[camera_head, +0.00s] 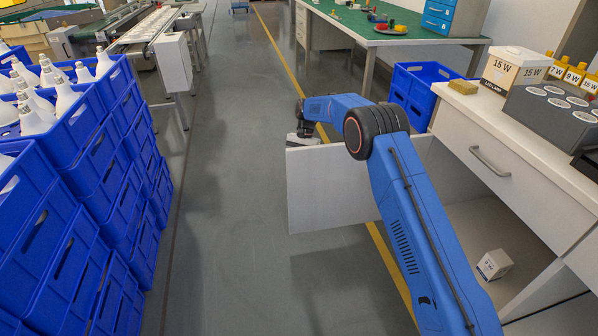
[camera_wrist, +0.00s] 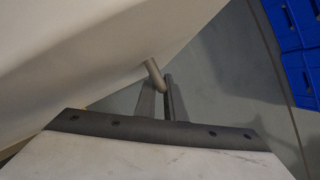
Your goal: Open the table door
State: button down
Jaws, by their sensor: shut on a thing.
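The table door (camera_head: 325,185) is a white panel that stands swung out from the white table (camera_head: 510,125), so the compartment behind it shows open. My gripper (camera_head: 302,130) is at the door's free edge, on its far side, and partly hidden by the door and my blue arm. In the wrist view my gripper's two dark fingers (camera_wrist: 161,82) are shut on the grey bar handle (camera_wrist: 154,72) of the door. The door's pale face (camera_wrist: 85,50) fills the upper left of that view.
A small white box (camera_head: 494,264) lies in the open compartment. A drawer with a bar handle (camera_head: 490,162) is above it. Blue crates with white bulbs (camera_head: 75,150) stack at the left. A blue crate (camera_head: 418,88) stands beyond the table. The grey floor between is clear.

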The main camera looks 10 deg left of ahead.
jog(key=c, duration=2.1)
grip_release()
jog(key=shift+r, duration=0.1)
jog(key=shift+v, duration=8.6)
